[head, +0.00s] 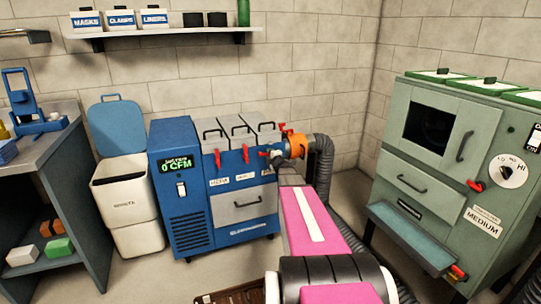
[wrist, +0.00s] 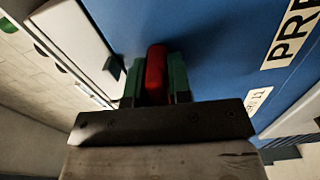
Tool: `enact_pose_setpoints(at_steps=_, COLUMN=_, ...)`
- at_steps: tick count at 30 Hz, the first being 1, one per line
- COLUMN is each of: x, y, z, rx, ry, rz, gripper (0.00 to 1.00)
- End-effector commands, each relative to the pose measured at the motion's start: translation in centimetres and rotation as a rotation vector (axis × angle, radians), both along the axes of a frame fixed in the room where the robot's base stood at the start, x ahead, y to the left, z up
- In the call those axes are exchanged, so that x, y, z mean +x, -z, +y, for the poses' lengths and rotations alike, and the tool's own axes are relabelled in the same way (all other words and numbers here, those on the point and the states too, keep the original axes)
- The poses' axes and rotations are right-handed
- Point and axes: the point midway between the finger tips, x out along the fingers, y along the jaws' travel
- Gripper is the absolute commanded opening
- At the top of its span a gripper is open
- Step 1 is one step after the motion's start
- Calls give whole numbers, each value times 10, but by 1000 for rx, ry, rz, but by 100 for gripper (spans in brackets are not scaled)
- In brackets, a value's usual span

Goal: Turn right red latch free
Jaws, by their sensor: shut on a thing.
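The blue machine (head: 187,212) stands against the back wall, with grey lids and red latches along its upper front. Its left latch (head: 217,158) and middle latch (head: 246,153) hang upright in the head view. The area of the right latch is crowded by grey and orange parts, so its angle is unclear there. In the wrist view my gripper (wrist: 156,82) is shut on a red latch (wrist: 156,65), one green finger on each side. The latch lies close against the blue panel (wrist: 215,40). Its lower part is hidden behind the gripper.
A label reading "PRE" (wrist: 290,35) is beside the held latch. A dark ribbed hose (head: 322,165) with an orange collar (head: 298,146) is at the machine's right side. A white bin (head: 125,193) stands left, and a green machine (head: 430,160) right.

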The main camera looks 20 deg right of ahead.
Motion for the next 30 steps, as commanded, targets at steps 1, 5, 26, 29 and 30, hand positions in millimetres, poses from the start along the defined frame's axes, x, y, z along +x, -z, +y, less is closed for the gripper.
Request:
enact_pose_setpoints(at_steps=1, x=-1, y=1, z=1, rx=-20, ry=-1, rz=-1, gripper=0)
enact_pose_setpoints(at_steps=5, x=-1, y=1, z=1, rx=-60, ry=-1, rz=-1, gripper=0)
enact_pose_setpoints(at_steps=26, x=-1, y=1, z=1, rx=-93, ry=-1, rz=-2, gripper=38)
enact_pose_setpoints(at_steps=29, x=-1, y=1, z=0, rx=-92, ry=-1, rz=-2, gripper=38)
enact_pose_setpoints(at_steps=30, x=-1, y=1, z=0, rx=-92, ry=0, rz=-2, gripper=38)
